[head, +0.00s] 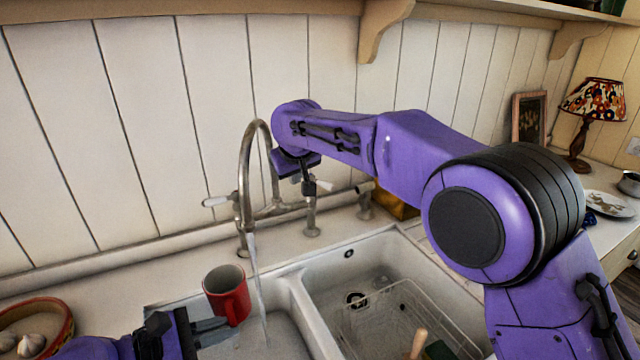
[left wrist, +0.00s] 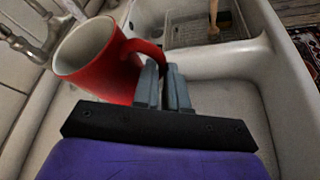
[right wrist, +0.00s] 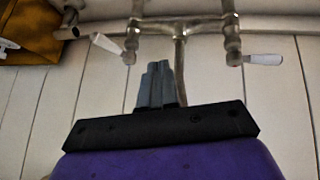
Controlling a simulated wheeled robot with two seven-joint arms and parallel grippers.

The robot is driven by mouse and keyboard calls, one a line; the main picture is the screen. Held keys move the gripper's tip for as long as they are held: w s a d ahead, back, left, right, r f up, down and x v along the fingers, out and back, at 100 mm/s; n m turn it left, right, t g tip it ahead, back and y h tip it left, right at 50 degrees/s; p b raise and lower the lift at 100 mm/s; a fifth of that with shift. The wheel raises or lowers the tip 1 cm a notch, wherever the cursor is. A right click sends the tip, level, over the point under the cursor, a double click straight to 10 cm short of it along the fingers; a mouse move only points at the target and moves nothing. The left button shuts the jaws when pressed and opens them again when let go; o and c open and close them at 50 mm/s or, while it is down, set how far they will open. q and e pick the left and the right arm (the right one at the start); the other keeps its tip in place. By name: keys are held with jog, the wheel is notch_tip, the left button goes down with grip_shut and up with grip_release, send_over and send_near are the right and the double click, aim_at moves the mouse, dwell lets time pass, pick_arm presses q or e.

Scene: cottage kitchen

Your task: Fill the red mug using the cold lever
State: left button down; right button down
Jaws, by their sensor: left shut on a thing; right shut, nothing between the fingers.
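The red mug (head: 228,297) is upright over the left basin of the sink, and its inside looks empty in the left wrist view (left wrist: 98,75). My left gripper (head: 212,325) is shut on the mug's handle (left wrist: 143,47). A thin water stream (head: 258,285) runs from the faucet spout (head: 247,195) and falls just right of the mug into the basin. My right gripper (head: 309,186) is shut and empty beside the right-hand white lever (head: 340,188); that lever also shows in the right wrist view (right wrist: 107,43). The other white lever (head: 217,201) is at the left of the faucet.
A wire dish rack (head: 395,315) with a brush stands in the right basin. A divider (head: 308,310) separates the two basins. A bowl with garlic (head: 35,330) is at the left on the counter. A yellow-brown box (head: 398,207) stands behind the right basin.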

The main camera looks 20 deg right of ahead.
aim_at(319, 184)
jog(key=w+d+f+n+h, duration=0.1)
jog(key=w+d+f, duration=0.4)
jog(key=d+f, duration=0.1)
jog(key=shift+w+d+f+n+g+h, duration=0.15)
jog(key=shift+w+d+n+g+h, duration=0.2)
jog(key=shift+d, duration=0.45)
